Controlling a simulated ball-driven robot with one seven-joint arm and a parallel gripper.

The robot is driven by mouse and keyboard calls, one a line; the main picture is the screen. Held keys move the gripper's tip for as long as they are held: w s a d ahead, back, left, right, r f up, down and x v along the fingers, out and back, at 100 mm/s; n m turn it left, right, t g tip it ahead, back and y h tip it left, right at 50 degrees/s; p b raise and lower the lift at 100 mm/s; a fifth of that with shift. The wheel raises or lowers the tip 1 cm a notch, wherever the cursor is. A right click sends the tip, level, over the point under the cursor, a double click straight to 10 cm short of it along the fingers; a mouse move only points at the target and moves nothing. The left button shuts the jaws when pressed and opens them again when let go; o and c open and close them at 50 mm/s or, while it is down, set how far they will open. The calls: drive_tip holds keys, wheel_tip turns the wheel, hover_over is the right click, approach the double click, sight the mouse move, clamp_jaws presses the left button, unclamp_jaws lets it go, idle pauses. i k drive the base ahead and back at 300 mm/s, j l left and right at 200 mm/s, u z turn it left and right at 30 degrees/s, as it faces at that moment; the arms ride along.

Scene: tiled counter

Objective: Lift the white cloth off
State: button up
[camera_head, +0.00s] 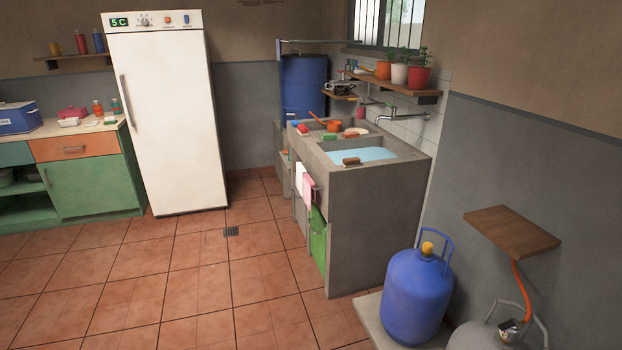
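A white cloth (300,176) hangs on the front side of the concrete sink counter (352,215). A pink cloth (308,194) hangs right beside it, nearer to me. Both seem to hang from a thin rail, which is too small to make out well. A green cloth or bag (318,238) hangs lower on the same side, below the pink cloth. My gripper is not in view.
The sink basin (365,155) holds water, with a brush on its front rim. A blue gas cylinder (418,295) stands right of the counter, near a wooden wall shelf (512,232). A white fridge (165,120) stands at the back. The tiled floor (190,275) before the counter is clear.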

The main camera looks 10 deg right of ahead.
sight(301, 170)
drive_tip(key=i+j+u, duration=0.35)
drive_tip(key=i, duration=0.5)
drive_tip(key=i+u, duration=0.4)
drive_tip(key=i, duration=0.5)
drive_tip(key=i+z, duration=0.1)
drive_tip(key=i, duration=0.5)
drive_tip(key=i+j+z, duration=0.15)
drive_tip(key=i, duration=0.5)
drive_tip(key=i+j+z, duration=0.1)
drive_tip(key=i, duration=0.5)
drive_tip(key=i+j+z, duration=0.25)
drive_tip(key=i+z, duration=0.2)
drive_tip(key=i+j+z, duration=0.85)
